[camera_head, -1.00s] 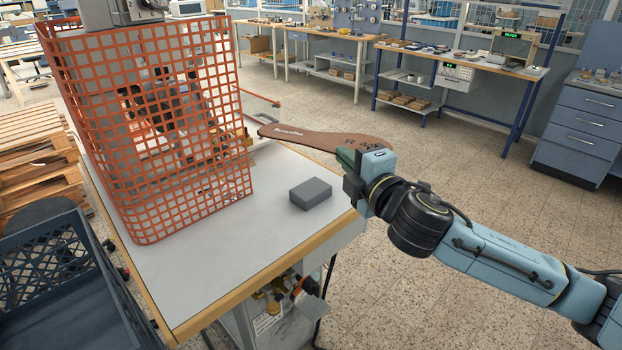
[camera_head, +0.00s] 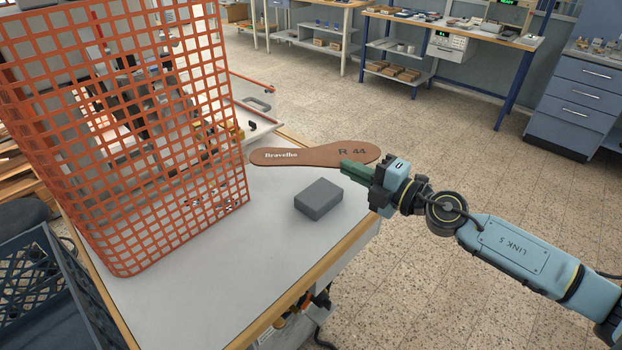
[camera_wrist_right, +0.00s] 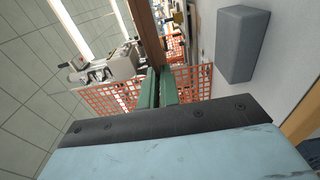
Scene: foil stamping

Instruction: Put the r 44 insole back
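The brown R 44 insole (camera_head: 315,155) is marked "Bravelho" and "R 44". It is held roughly flat above the bench, its left end close to the orange mesh guard (camera_head: 150,130). My right gripper (camera_head: 352,170), with green fingers, is shut on the insole near its right part. In the right wrist view the insole (camera_wrist_right: 148,32) shows edge-on between the green fingers (camera_wrist_right: 157,88). My left gripper is not in view. The stamping machine behind the mesh is partly hidden.
A grey block (camera_head: 318,199) lies on the white bench top (camera_head: 215,260), below the insole. A dark blue crate (camera_head: 50,300) stands at the lower left. Other benches and a blue drawer cabinet (camera_head: 578,100) stand at the back. Open floor lies to the right.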

